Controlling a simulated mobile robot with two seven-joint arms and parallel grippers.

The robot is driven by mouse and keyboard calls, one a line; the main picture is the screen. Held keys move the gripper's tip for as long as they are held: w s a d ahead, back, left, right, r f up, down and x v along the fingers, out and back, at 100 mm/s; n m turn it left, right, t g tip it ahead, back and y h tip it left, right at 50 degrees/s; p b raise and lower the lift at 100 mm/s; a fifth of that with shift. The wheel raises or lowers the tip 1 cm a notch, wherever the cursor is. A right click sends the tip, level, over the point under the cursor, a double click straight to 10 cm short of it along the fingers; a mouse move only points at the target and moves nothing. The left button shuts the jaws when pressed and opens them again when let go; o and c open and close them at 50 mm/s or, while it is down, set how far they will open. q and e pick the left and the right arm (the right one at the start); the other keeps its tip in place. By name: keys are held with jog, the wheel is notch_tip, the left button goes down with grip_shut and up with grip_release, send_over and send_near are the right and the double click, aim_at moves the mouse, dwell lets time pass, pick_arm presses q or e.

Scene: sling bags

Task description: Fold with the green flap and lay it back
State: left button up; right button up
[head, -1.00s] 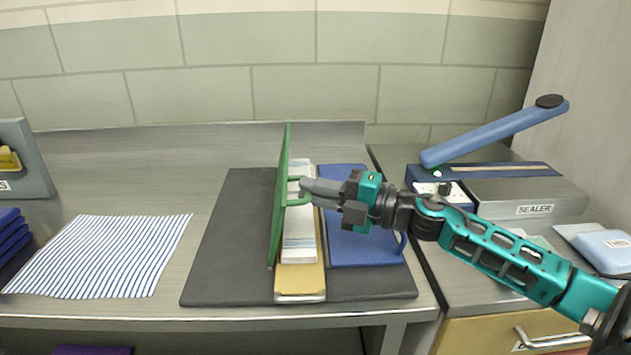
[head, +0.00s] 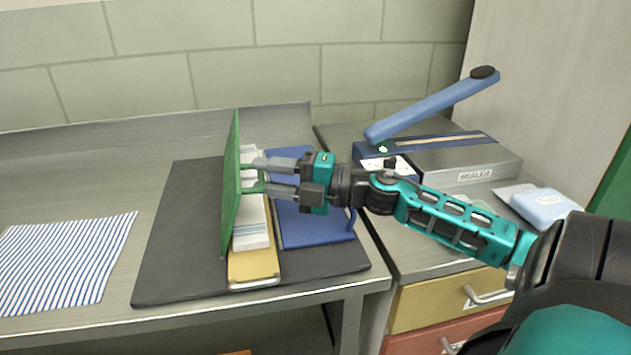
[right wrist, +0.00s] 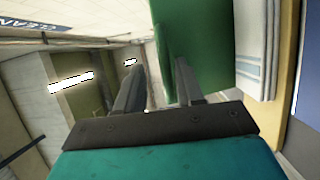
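The green flap (head: 231,190) stands almost upright in the head view, over the left side of an open folder or bag. Its green handle (head: 248,187) sticks out to the right. My right gripper (head: 260,177) is open, its two fingers apart at the handle on the flap's right side. In the right wrist view, the green flap (right wrist: 205,45) rises beyond the spread fingers (right wrist: 158,75). Whether a finger touches the handle I cannot tell. A white stack (head: 252,225) lies on a tan piece (head: 253,268), right of the flap. The blue flap (head: 318,228) lies flat on the right. My left gripper is not in view.
A dark grey mat (head: 175,245) lies under everything. A striped cloth (head: 65,262) lies to the left. The blue-armed sealer (head: 465,160) stands right, with a pale blue box (head: 545,208) beside it. Bare bench (head: 125,185) shows between cloth and mat.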

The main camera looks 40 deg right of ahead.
jog(key=v, duration=1.1)
jog(key=shift+s, duration=0.2)
jog(key=shift+d, duration=0.1)
